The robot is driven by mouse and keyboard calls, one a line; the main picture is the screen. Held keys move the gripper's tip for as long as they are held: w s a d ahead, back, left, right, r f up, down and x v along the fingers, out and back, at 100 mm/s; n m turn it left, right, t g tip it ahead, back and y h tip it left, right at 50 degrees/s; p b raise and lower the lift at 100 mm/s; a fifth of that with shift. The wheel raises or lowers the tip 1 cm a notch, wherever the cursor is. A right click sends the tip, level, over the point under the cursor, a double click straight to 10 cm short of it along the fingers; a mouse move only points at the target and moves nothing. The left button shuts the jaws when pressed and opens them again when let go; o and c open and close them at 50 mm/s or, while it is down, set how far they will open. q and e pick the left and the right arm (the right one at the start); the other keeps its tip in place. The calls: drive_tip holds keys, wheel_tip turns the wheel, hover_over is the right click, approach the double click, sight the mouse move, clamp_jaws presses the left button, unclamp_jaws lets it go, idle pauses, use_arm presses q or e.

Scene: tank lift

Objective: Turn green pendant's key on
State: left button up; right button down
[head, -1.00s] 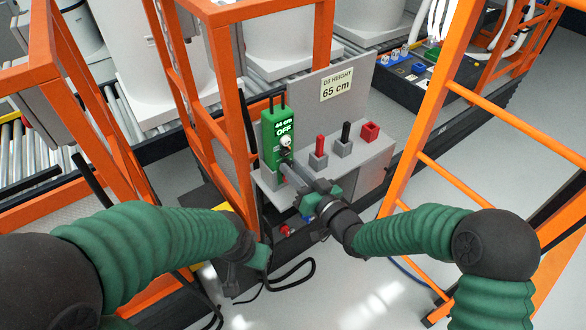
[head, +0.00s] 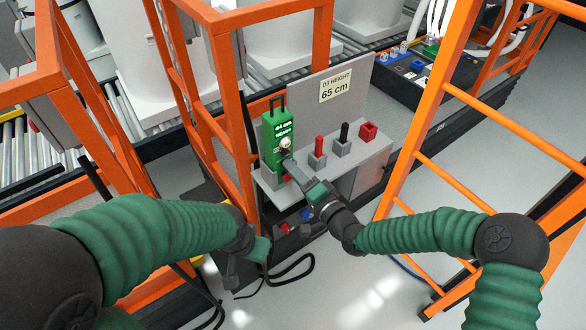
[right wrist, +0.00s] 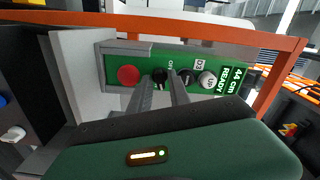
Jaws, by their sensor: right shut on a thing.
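The green pendant (head: 277,148) stands upright in a grey holder on the control shelf in the head view. Its display reads READY. In the right wrist view the pendant (right wrist: 218,62) shows a red button (right wrist: 128,75), a black key (right wrist: 160,74) by an ON label, a black knob and a white UP knob. My right gripper (head: 289,166) is at the pendant's lower front. In the right wrist view its fingertips (right wrist: 166,84) are shut on the key and partly hide it. My left gripper (head: 246,268) hangs low at left, away from the pendant; its jaws are unclear.
Red (head: 319,147) and black (head: 345,135) levers and a red block (head: 369,131) stand on the grey shelf (head: 347,157), right of the pendant. Orange rails (head: 458,100) flank the shelf. A black cable loops on the floor below.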

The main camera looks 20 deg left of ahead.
drive_tip(key=shift+d+f+m, duration=0.1)
drive_tip(key=shift+f+m, duration=0.1)
drive_tip(key=shift+m, duration=1.5)
drive_tip(key=c, duration=1.5)
unclamp_jaws()
drive_tip(key=shift+d, duration=0.1)
drive_tip(key=v, duration=1.6)
drive_tip(key=shift+s+d, duration=0.25)
drive_tip(key=shift+f, duration=0.1)
